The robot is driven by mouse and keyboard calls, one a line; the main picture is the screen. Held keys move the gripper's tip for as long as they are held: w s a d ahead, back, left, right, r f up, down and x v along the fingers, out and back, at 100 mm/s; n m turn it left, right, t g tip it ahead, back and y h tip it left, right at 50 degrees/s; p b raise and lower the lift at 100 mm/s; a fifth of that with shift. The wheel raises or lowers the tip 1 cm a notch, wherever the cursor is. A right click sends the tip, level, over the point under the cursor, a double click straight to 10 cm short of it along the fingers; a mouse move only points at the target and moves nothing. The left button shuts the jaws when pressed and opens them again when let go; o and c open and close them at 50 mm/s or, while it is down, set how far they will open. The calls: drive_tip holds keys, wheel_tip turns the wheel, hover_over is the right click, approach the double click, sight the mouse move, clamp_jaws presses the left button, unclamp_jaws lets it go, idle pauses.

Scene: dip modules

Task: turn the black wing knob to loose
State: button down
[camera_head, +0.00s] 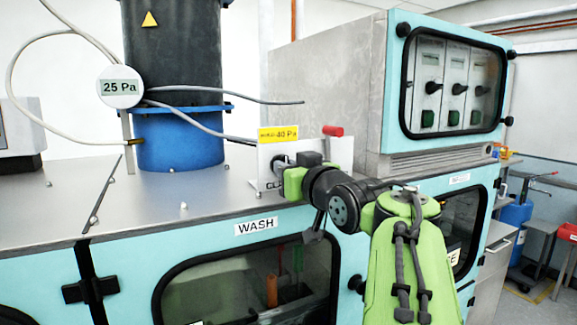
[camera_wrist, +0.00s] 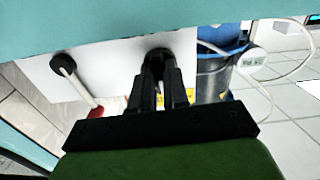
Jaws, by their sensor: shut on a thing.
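The black wing knob (camera_wrist: 158,54) sits on a white panel and is mostly hidden behind my fingers in the wrist view. My gripper (camera_wrist: 160,70) is shut on it, with the two dark fingers close together at its sides. In the head view my gripper (camera_head: 286,162) is at the front of the white panel (camera_head: 262,180), below the yellow 40 Pa label (camera_head: 278,133). The wing's angle cannot be told from these views.
A black pivot (camera_wrist: 63,65) with a red-ended lever (camera_wrist: 82,88) is beside the knob; its red grip (camera_head: 332,131) rises above the panel in the head view. A blue-based dark vessel (camera_head: 180,140) with hoses and a 25 Pa gauge (camera_head: 120,87) stands left. A control cabinet (camera_head: 330,85) stands right.

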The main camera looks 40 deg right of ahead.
drive_tip(key=m+p, duration=0.1)
drive_tip(key=m, duration=0.5)
drive_tip(key=shift+r+p, duration=0.15)
drive_tip(key=shift+p, duration=0.15)
drive_tip(key=shift+m, duration=0.3)
drive_tip(key=c, duration=1.1)
unclamp_jaws()
drive_tip(key=b+v, duration=0.3)
drive_tip(key=v, duration=1.2)
drive_tip(key=shift+s+a, duration=0.2)
drive_tip(key=shift+s, duration=0.15)
